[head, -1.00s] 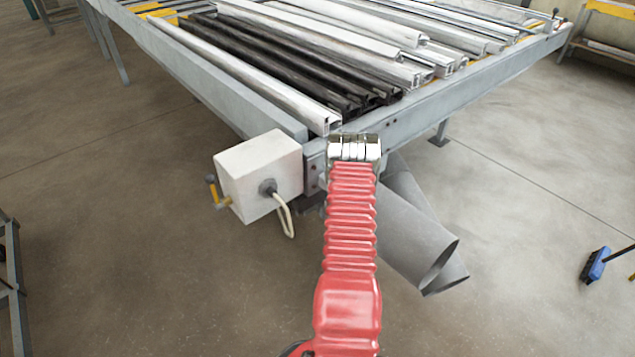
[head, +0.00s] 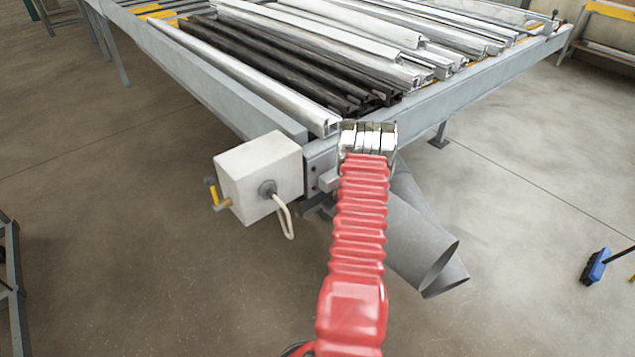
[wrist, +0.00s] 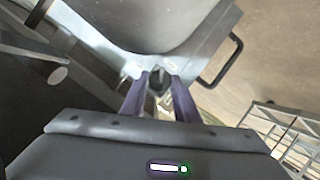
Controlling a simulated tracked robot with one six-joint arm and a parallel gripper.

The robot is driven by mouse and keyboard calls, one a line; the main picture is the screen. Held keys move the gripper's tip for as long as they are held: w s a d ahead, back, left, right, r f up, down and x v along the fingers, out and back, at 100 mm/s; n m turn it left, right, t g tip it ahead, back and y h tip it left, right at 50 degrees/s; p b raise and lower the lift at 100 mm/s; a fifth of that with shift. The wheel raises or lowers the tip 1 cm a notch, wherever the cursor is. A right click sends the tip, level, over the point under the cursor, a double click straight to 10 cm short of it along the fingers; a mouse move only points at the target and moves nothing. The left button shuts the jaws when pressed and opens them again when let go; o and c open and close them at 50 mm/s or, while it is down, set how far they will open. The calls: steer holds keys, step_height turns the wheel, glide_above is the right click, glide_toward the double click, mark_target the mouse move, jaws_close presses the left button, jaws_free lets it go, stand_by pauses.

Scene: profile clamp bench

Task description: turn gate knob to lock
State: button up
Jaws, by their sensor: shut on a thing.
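In the wrist view, the two purple-grey fingers of my gripper (wrist: 158,92) are closed around a small dark knob (wrist: 157,80). The knob sits at the edge of a light grey plate with a large rounded grey shape on it. In the head view, my gripper (head: 368,136) is at the near corner of the bench frame, at the end of my red arm. The knob and fingertips are hidden there behind the gripper. I cannot tell how far the knob is turned.
A white box (head: 260,175) with a cable and a yellow-handled lever is left of my gripper. Grey tubes (head: 420,235) hang below the corner. Metal and black profiles (head: 270,65) lie on the bench. A black handle (wrist: 226,60) stands right of the knob. A blue broom (head: 594,266) is far right.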

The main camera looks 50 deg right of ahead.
steer(key=shift+d+f+m+y, duration=0.1)
steer(key=shift+m+y, duration=1.2)
steer(key=shift+m, duration=0.6)
steer(key=o, duration=1)
steer(key=shift+t, duration=0.3)
steer(key=shift+s, duration=0.1)
steer(key=shift+v, duration=6.85)
